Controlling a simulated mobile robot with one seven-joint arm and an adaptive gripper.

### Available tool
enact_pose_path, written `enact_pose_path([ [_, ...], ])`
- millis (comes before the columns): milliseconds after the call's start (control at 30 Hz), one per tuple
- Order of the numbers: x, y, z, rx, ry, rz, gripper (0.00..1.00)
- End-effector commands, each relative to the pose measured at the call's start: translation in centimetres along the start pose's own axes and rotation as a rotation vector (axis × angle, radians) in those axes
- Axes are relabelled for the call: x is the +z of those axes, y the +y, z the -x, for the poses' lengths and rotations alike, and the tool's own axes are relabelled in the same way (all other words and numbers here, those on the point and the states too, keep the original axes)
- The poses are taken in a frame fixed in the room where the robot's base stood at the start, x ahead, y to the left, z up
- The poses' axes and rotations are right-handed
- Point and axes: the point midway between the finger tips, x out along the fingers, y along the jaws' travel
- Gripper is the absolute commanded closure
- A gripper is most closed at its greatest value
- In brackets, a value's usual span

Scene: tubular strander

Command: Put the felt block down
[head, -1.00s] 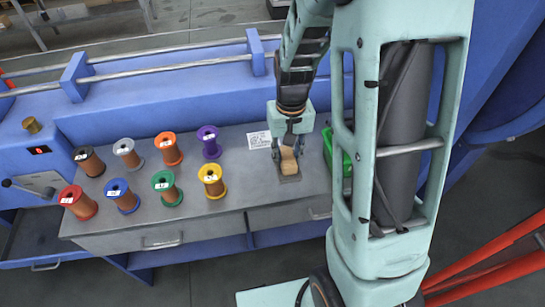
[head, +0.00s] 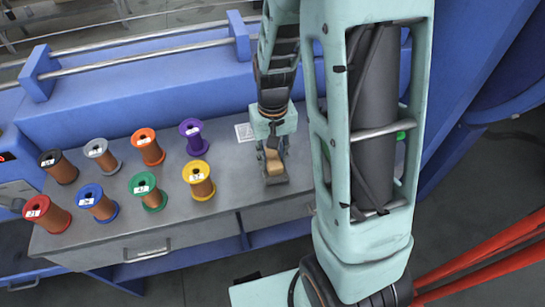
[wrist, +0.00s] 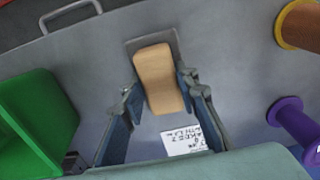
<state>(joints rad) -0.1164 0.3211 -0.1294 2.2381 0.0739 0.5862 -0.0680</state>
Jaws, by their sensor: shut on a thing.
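The tan felt block (head: 275,164) is between the fingers of my gripper (head: 272,148) over the right part of the grey worktop. In the wrist view the block (wrist: 160,78) fills the space between the two blue-grey fingers (wrist: 163,88), which are shut on its sides. A darker grey rectangular plate (wrist: 174,45) lies on the worktop under the block's far end. The plate also shows in the head view (head: 275,181). I cannot tell whether the block touches the plate, since its underside is hidden.
Several wire spools, such as the yellow one (head: 199,180), stand left on the worktop (head: 222,215). A printed white card (head: 244,132) lies behind the gripper. A green bin (wrist: 35,120) is close beside, mostly hidden by my body in the head view. A blue rail frame runs behind.

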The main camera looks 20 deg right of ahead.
Motion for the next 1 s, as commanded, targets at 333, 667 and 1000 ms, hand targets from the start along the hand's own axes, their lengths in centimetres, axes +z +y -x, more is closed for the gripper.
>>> enact_pose_path([
  [333,0.0,0.0,-0.3,0.000,0.000,0.000,0.54],
  [667,0.0,0.0,0.1,0.000,0.000,0.000,0.54],
  [1000,-0.1,0.0,6.6,0.000,0.006,0.001,0.54],
])
